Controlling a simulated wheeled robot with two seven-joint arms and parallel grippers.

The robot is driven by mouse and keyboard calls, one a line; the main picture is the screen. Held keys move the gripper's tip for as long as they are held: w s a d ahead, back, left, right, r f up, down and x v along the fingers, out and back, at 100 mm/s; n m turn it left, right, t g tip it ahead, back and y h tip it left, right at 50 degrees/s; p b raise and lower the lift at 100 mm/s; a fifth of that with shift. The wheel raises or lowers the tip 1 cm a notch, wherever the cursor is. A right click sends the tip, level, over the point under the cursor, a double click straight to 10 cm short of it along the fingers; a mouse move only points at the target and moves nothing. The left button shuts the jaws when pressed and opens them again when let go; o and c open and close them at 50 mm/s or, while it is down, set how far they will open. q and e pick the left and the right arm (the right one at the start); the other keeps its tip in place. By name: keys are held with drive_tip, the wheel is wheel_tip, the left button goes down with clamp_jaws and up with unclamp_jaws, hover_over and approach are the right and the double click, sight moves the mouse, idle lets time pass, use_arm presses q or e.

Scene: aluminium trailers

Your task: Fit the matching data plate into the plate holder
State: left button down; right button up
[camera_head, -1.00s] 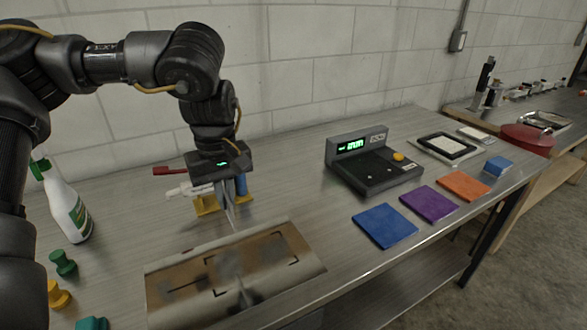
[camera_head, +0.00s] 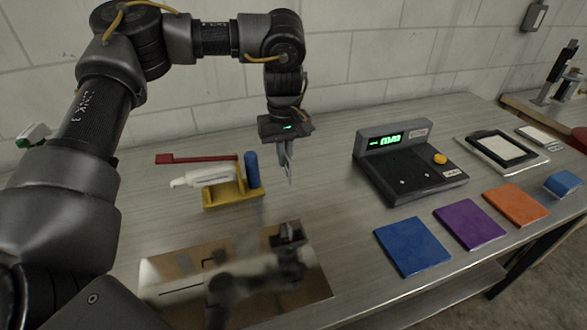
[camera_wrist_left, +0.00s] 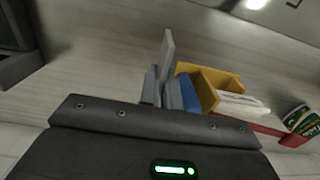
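My left gripper (camera_head: 288,172) hangs above the table, pointing down, to the right of a yellow stand. A shiny brownish metal panel (camera_head: 160,268) with black corner marks lies at the front of the table and reflects my arm. Flat blue (camera_head: 412,246), purple (camera_head: 469,224) and orange (camera_head: 516,204) squares lie in a row at the right. I cannot tell for sure which thing is the data plate or the holder. My right gripper is not in view.
A grey scale (camera_head: 408,170) with a green display stands at centre right.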

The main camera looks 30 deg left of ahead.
use_arm(q)
drive_tip(key=w+f, duration=0.3)
drive_tip(key=w+f+p, duration=0.1)
drive_tip(key=f, duration=0.1)
drive_tip(key=shift+w+a+f, duration=0.2)
drive_tip(key=shift+w+a, duration=0.2)
drive_tip(key=shift+f+p, duration=0.3)
drive_tip(key=shift+f, duration=0.05)
wheel_tip(320, 180, down, 2)
drive_tip(key=shift+p, duration=0.4)
drive_tip(key=shift+f, duration=0.25)
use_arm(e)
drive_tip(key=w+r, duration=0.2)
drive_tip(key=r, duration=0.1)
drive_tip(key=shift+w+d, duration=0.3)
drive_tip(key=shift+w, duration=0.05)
use_arm(q)
drive_tip(key=shift+f, duration=0.15)
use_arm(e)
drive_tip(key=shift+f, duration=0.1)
